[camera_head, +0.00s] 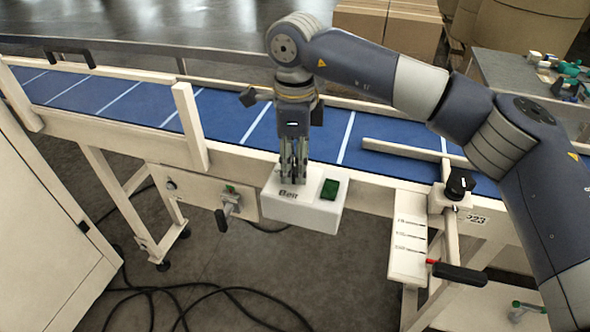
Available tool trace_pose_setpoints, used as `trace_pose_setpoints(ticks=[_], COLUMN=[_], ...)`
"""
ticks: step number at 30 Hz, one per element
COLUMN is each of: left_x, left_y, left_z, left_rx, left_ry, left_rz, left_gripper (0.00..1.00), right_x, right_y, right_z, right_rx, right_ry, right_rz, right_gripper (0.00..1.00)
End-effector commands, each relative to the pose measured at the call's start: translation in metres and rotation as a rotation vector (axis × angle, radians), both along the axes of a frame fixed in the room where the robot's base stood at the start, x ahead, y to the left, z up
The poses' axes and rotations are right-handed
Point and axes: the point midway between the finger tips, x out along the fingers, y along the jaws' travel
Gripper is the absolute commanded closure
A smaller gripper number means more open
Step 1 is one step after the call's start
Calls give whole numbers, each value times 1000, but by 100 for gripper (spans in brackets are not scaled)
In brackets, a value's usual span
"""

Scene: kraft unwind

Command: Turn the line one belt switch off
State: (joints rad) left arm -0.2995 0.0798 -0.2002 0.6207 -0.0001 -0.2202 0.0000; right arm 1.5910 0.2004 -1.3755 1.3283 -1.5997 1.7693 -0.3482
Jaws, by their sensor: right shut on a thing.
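A white switch box (318,214) with a label reading "Belt" is fixed to the near side of the blue conveyor. A green rectangular piece (329,189) sits on the right half of its top. My right gripper (292,182) points straight down at the left half of the box. Its fingers are together, shut on the belt switch, which they hide. I cannot see the switch's position. My left gripper is not in view.
The blue conveyor belt (225,107) runs behind the box. A crank handle (222,215) sticks out left of the box. A white scale plate (408,246) and a black-handled crank (458,273) stand right. Cables (150,290) lie on the floor. Cartons (410,30) stand behind.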

Motion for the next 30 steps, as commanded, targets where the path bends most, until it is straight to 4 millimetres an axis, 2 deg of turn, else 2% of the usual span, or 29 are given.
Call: trace_pose_setpoints(ticks=[3,12,29,30], left_x=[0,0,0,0], left_y=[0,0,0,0], left_z=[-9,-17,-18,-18], left_rx=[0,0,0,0], left_ry=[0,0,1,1], left_rz=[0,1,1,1], left_gripper=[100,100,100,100], right_x=[0,0,0,0], right_y=[0,0,0,0], right_z=[-2,-1,1,1], right_rx=[1,1,1,2], right_ry=[-1,-1,-1,-1], right_rz=[-79,-203,-236,-236], right_gripper=[90,90,90,64])
